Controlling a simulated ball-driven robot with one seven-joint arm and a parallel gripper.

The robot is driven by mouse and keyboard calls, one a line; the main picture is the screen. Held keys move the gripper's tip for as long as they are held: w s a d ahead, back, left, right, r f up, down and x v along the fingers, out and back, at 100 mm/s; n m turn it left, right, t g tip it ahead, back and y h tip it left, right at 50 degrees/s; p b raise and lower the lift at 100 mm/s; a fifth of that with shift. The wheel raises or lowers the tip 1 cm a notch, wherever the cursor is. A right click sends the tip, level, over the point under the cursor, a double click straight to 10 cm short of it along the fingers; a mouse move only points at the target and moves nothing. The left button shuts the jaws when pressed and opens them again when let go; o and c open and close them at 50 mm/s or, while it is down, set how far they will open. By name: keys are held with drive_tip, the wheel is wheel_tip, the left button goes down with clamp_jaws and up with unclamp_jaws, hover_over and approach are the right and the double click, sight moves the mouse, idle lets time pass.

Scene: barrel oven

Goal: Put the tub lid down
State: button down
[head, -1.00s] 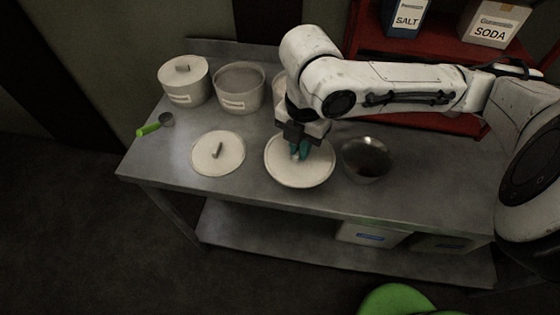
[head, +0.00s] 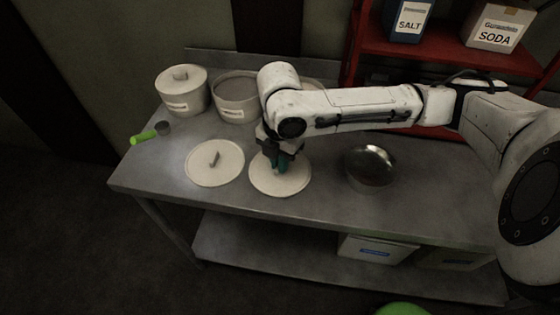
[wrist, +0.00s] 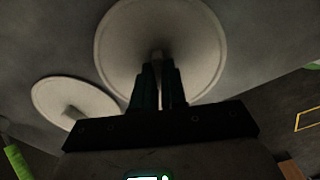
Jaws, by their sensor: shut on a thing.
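My gripper (head: 279,166) is shut on the handle of a round cream tub lid (head: 290,184) over the front middle of the metal table. In the wrist view the held lid (wrist: 205,50) fills the top middle, with the dark fingers (wrist: 160,80) on its handle. The lid looks level and close to the tabletop; I cannot tell whether it touches. A second lid (head: 205,172) lies flat just left of it, its bar handle up. It also shows in the wrist view (wrist: 90,95).
A lidded tub (head: 182,98) and an open tub (head: 238,103) stand at the back left. A green-handled scoop (head: 143,137) lies at the left edge. A metal bowl (head: 370,172) stands right of the held lid. The table (head: 420,190) is clear further right.

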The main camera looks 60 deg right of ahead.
drive_tip(key=shift+f, duration=0.3)
drive_tip(key=c, duration=1.2)
unclamp_jaws()
wheel_tip(320, 180, up, 12)
drive_tip(key=shift+r+p, duration=0.1)
drive_tip(key=shift+p, duration=0.45)
drive_tip(key=shift+s, duration=0.1)
